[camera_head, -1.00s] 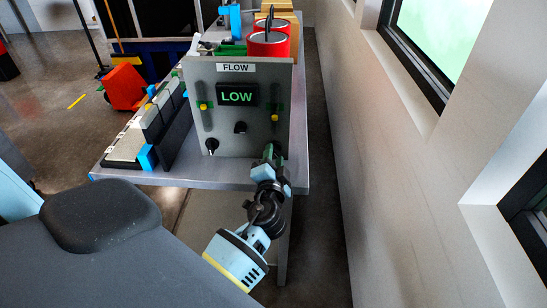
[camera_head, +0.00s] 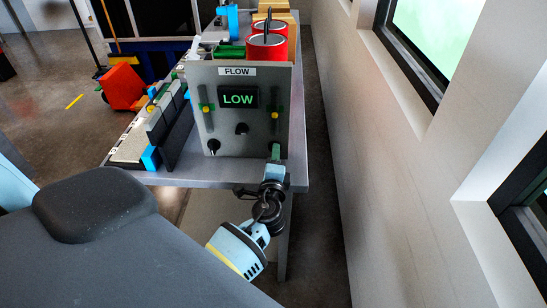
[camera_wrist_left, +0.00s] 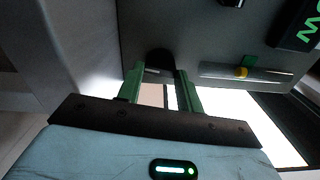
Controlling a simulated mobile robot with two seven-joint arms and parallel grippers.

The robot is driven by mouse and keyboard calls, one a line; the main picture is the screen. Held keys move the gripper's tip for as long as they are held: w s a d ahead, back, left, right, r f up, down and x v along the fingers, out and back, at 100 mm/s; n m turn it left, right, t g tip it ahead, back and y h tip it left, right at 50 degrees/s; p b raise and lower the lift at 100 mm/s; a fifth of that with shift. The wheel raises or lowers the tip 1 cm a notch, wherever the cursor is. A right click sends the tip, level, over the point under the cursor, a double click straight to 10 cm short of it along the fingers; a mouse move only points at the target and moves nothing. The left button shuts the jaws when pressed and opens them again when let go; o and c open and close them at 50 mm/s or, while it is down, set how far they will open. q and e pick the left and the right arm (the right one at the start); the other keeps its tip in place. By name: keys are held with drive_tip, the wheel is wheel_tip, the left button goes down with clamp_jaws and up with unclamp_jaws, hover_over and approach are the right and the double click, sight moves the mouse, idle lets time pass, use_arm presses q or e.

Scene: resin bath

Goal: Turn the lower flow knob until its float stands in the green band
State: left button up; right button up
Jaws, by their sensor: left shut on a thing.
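The grey flow panel (camera_head: 225,75) stands on the bench with a lit green LOW display (camera_head: 238,98). Its right tube has a yellow float (camera_head: 275,115), seen also in the left wrist view (camera_wrist_left: 241,72), where it sits at the knob-side edge of the green band (camera_wrist_left: 252,61). My left gripper (camera_head: 275,152) is at the panel's lower right. In the left wrist view its green fingers (camera_wrist_left: 160,82) are shut on a dark knob (camera_wrist_left: 159,57), which the gripper hides in the head view. My right gripper is not in view.
Another knob (camera_head: 213,145) is at the panel's lower left and one (camera_head: 242,129) is in the middle. The left tube has its own yellow float (camera_head: 206,109). Red cans (camera_head: 266,47) stand behind the panel. A wall (camera_head: 390,180) runs along the right, with a floor gap between.

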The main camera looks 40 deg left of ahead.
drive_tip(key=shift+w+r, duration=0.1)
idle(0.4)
use_arm(q)
drive_tip(key=o, duration=1)
drive_tip(key=shift+s+d+f, duration=0.1)
drive_tip(key=shift+s+d, duration=0.2)
drive_tip(key=shift+s, duration=0.15)
drive_tip(key=b+v, duration=0.1)
drive_tip(key=v, duration=0.5)
drive_tip(key=shift+s+d, duration=0.15)
drive_tip(key=shift+s, duration=0.2)
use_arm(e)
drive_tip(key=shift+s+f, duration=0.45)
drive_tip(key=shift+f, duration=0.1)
